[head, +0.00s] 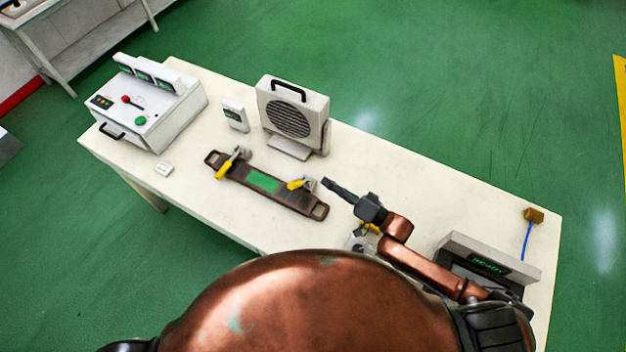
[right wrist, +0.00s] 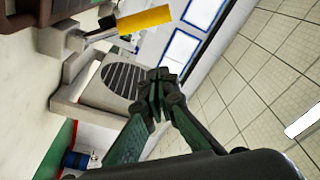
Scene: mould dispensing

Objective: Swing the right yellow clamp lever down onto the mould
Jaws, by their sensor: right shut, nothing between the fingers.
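The mould is a long dark brown plate (head: 236,172) with a green panel (head: 263,181) and slotted ends, lying on the white table. The right yellow clamp lever (head: 296,184) is on its right half; in the right wrist view this lever (right wrist: 145,19) sticks out from a grey bracket (right wrist: 66,40) and looks raised off the mould. The left yellow lever (head: 222,170) is on the mould's left half. My right gripper (head: 326,183) is just right of the right lever, apart from it. Its fingers (right wrist: 158,82) are together and empty. My left gripper is out of view.
A grey fan unit (head: 292,115) stands behind the mould, with a small meter (head: 235,115) beside it. A control box (head: 148,108) is at the table's left end. A display device (head: 490,262) is at the right. The table behind my right gripper is clear.

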